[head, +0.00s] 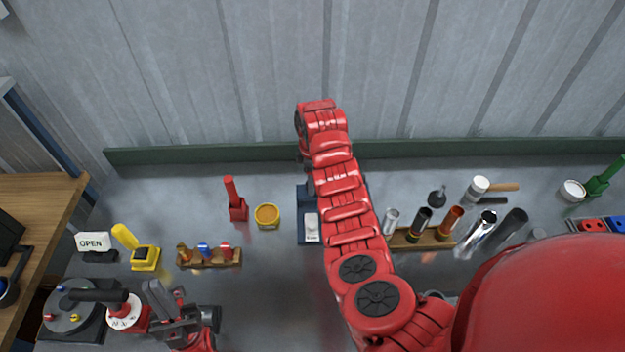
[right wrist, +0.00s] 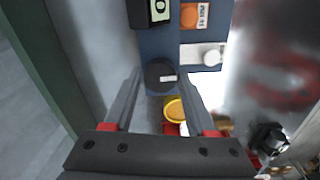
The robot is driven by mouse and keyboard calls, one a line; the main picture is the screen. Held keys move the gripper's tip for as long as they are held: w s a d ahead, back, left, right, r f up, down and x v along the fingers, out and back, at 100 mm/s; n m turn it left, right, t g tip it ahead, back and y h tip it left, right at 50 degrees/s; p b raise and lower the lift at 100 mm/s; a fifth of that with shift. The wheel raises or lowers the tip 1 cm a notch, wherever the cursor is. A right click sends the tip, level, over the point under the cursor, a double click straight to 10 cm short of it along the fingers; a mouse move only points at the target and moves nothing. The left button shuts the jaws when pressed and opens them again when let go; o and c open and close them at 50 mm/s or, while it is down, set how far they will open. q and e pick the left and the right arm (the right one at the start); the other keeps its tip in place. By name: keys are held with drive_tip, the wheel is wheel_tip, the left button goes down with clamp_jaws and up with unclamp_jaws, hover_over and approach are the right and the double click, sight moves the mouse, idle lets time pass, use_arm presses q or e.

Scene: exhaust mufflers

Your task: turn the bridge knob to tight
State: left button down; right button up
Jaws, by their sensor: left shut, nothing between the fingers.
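A blue panel (right wrist: 150,47) fills the middle of the right wrist view; part of it also shows in the head view (head: 303,192) beside my right arm. A round black knob (right wrist: 160,72) with a small pale label sits on the panel. I cannot read which setting it points to. My right gripper (right wrist: 161,80) is open, its two fingers apart on either side of the knob in this view; contact cannot be told. My arm hides this gripper in the head view. My left gripper (head: 168,310) is shut and empty at the lower left.
A round plate with a black handle (head: 98,295) is beside my left gripper. A yellow tin (head: 267,216) stands left of the panel. A green rail (head: 210,154) runs along the back.

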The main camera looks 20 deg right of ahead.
clamp_jaws()
